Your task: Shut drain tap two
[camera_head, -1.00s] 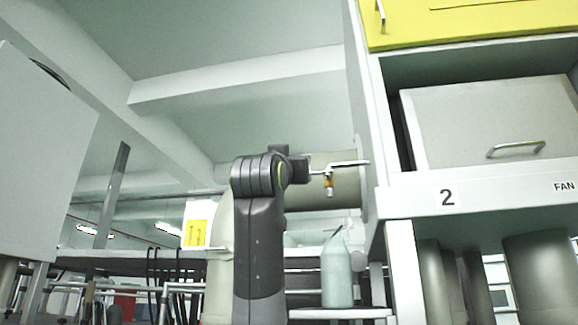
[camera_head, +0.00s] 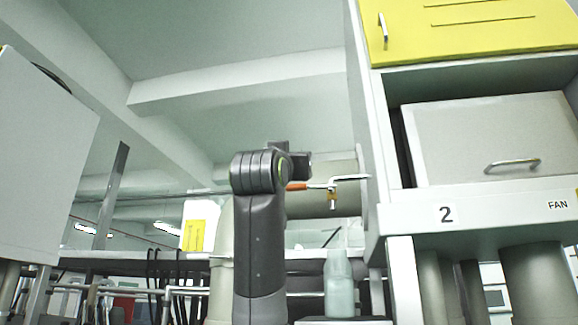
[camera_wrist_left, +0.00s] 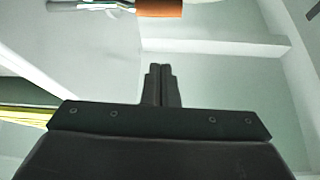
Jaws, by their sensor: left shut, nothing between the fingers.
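The drain tap beside the unit marked 2 has a small brass body (camera_head: 332,200) on a thin metal pipe (camera_head: 350,178). Its orange handle (camera_head: 297,186) sticks out level to the left of the body. The handle also shows as an orange bar (camera_wrist_left: 160,8) at the top edge of the left wrist view. My left gripper (camera_wrist_left: 160,72) is shut and empty, its fingers apart from the handle in that picture. In the head view my dark left wrist (camera_head: 298,163) appears just above the handle; the fingertips cannot be made out there. My right gripper is not in view.
The white unit with the label 2 (camera_head: 446,214), a yellow front (camera_head: 480,30) and a grey drawer (camera_head: 485,140) stands close on the right. A pale bottle (camera_head: 338,283) is below the tap. A white panel (camera_head: 40,150) stands at the left.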

